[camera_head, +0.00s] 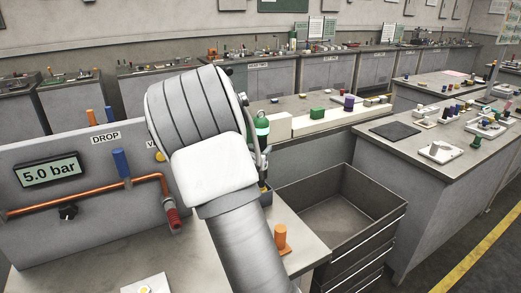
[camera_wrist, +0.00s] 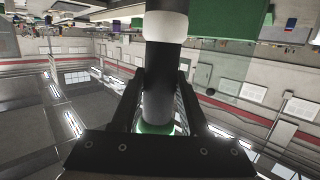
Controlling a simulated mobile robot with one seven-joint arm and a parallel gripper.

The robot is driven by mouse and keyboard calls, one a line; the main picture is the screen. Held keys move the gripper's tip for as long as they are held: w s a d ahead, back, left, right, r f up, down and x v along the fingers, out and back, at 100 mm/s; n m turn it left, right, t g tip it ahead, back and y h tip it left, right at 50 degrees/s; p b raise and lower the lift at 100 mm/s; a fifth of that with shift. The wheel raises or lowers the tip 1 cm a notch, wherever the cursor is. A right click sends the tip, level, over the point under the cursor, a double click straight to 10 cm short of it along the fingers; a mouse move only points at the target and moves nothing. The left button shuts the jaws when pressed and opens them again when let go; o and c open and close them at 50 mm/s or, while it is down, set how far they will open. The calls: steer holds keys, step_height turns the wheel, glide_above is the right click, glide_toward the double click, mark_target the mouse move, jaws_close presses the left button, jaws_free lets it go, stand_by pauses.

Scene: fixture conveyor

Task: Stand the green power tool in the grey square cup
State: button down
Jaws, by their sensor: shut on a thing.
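The green power tool (camera_head: 262,127) is upright in the head view, partly hidden behind my arm. A pale band shows on it. In the wrist view its black shaft (camera_wrist: 161,85) runs between my gripper's fingers (camera_wrist: 164,82), with a white ring above and a green part below. My gripper is shut on the tool. The grey square cup (camera_head: 267,198) stands on the bench just below the tool, half hidden by my arm. A small yellow tip shows just above or at the cup's mouth; I cannot tell whether it is inside.
An orange peg (camera_head: 281,238) stands on the bench near the cup. An open grey bin (camera_head: 345,205) is to the right. A panel (camera_head: 88,190) with a gauge and copper pipe stands at left. A pale ledge (camera_head: 330,122) with small blocks lies behind.

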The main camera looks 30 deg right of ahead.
steer(key=shift+f+b, duration=1.1)
steer(key=shift+f, duration=0.1)
steer(key=c, duration=0.7)
jaws_free()
steer(key=shift+c, duration=0.2)
steer(key=shift+f, duration=0.1)
